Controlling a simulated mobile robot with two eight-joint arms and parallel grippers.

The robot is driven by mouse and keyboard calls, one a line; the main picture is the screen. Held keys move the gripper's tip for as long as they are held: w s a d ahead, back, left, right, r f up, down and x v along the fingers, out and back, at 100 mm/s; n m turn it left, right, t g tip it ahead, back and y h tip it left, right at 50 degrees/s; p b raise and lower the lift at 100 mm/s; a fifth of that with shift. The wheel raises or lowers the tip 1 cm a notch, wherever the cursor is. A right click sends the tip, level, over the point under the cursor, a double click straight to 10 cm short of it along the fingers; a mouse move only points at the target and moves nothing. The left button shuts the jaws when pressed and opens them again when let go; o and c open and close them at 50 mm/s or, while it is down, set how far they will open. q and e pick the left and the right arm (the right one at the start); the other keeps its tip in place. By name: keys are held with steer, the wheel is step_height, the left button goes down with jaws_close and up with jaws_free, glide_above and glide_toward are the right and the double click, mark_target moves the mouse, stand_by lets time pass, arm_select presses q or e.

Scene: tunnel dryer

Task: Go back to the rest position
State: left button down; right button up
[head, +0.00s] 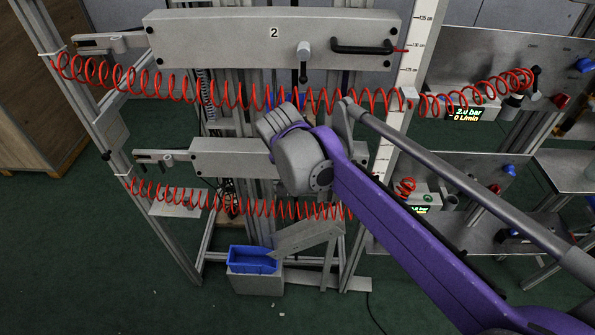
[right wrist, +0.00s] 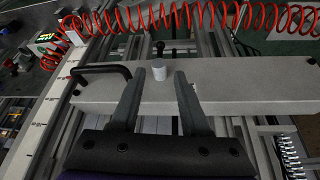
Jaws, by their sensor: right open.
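My right arm (head: 400,215) comes in from the right in the head view. Its grey wrist (head: 303,162) is in front of the rack, below the upper panel, and the fingers cannot be made out clearly there. In the right wrist view my right gripper (right wrist: 158,76) is open, its two dark fingers apart. A pale cylindrical knob (right wrist: 159,71) with a black lever shows between the fingertips; I cannot tell how far away it is. The same knob (head: 303,48) shows on the panel in the head view. My left gripper is not in view.
The upper panel (head: 220,40), marked 2, carries a black handle (head: 362,48). Red coiled hoses (head: 180,92) stretch across the rack. A lower panel (head: 225,160) is partly behind my arm. A blue bin (head: 250,259) stands low down. Green floor (head: 90,260) is clear at left.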

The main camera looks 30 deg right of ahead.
steer(key=s+a+f+n+t+y+p, duration=0.1)
steer(key=s+a+f+n, duration=0.3)
steer(key=s, duration=0.5)
steer(key=s+a+f+n+y+p, duration=0.2)
steer(key=s+a+f+n, duration=0.2)
steer(key=s, duration=0.5)
steer(key=shift+s+a+f+t+p, duration=0.2)
steer(key=shift+f+t+p, duration=0.1)
steer(key=shift+f+t, duration=0.1)
